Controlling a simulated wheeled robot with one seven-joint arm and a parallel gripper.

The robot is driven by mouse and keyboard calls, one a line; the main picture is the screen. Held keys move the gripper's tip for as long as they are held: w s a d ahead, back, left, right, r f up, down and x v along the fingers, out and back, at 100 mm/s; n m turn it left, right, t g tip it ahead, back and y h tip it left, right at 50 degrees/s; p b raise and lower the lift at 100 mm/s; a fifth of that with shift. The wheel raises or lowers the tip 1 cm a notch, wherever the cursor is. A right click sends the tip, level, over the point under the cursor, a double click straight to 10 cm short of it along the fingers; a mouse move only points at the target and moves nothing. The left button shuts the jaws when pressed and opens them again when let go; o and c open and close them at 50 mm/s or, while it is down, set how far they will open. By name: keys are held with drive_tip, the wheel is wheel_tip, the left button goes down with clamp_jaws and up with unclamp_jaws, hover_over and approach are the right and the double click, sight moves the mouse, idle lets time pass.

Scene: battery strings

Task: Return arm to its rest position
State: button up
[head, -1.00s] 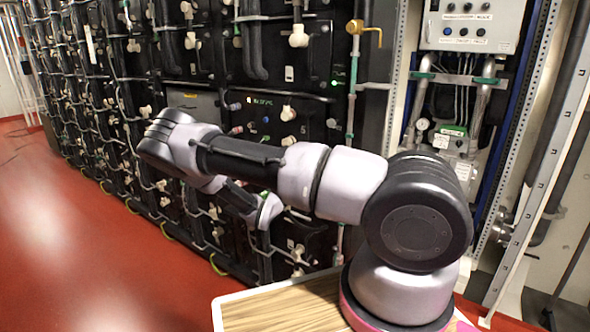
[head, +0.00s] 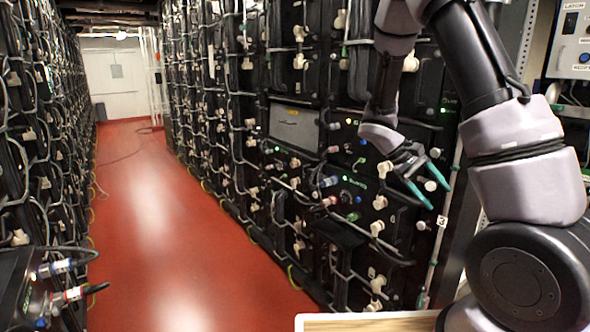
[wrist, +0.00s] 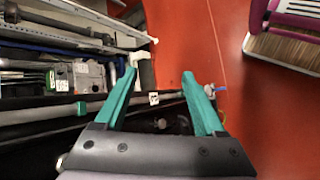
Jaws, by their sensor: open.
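My gripper (head: 428,180) is in front of the right-hand battery rack in the head view. Its two teal fingers are spread apart and hold nothing. My arm is bent, with the forearm hanging down from a raised elbow near the top edge. In the wrist view my gripper (wrist: 160,82) also shows open, with red floor and dark rack equipment beyond the fingers. Whether the fingers touch the rack cannot be told.
The battery rack (head: 225,130) runs down the right of the aisle, with many cables and connectors. Another rack (head: 35,130) lines the left. The red floor (head: 150,220) between them is clear apart from a thin cable far back. A wood-topped surface (head: 370,322) lies at the bottom.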

drive_tip(key=s+a+r+m+t+y, duration=0.2)
drive_tip(key=s+a+r+t+y, duration=0.1)
drive_tip(key=r, duration=0.4)
drive_tip(key=s+a+r+m+t+y, duration=0.2)
drive_tip(key=s+a+r+t+y, duration=0.2)
drive_tip(key=s+r, duration=0.3)
drive_tip(key=s+a+r+m+t+y, duration=0.2)
drive_tip(key=s+a+r+t+y, duration=0.1)
drive_tip(key=r, duration=0.6)
drive_tip(key=shift+s+a+r+y, duration=0.2)
drive_tip(key=shift+s+a+y, duration=0.1)
drive_tip(key=shift+s+a, duration=0.55)
